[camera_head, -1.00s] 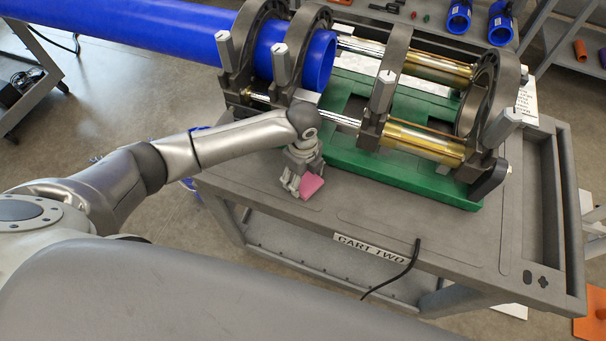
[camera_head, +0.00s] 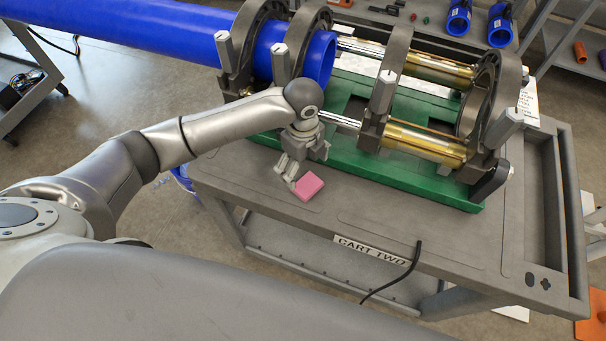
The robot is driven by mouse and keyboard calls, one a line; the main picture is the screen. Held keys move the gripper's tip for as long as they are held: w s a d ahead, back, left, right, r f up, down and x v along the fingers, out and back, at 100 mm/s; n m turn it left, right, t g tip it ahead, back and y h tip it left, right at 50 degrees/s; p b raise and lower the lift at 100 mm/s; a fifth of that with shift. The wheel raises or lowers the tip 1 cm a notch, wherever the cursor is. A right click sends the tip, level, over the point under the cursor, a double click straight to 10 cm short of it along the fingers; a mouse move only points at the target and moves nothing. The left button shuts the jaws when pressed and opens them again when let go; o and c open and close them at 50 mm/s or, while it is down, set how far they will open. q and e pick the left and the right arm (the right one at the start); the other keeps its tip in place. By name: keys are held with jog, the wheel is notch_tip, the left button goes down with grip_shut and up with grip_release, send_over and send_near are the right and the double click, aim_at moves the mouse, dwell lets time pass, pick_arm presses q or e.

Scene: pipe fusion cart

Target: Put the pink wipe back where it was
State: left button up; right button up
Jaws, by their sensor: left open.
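The pink wipe (camera_head: 309,186) is a small folded pad. It lies on the grey top of the cart (camera_head: 400,228), close to its front left edge and in front of the green base. My left gripper (camera_head: 290,178) is open, just left of and above the wipe. Its fingers point down by the wipe's left edge; I cannot tell if they touch it. My right gripper is not in view.
The pipe fusion machine with its green base (camera_head: 400,180) and dark clamp rings stands behind the wipe. A long blue pipe (camera_head: 150,30) runs through the left rings. A black cable (camera_head: 395,275) hangs over the front edge by the "CART TWO" label. The cart top right of the wipe is clear.

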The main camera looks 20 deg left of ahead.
aim_at(303, 180)
pick_arm(q)
notch_tip(303, 180, up, 6)
jog(key=shift+f, duration=0.1)
dwell(0.6)
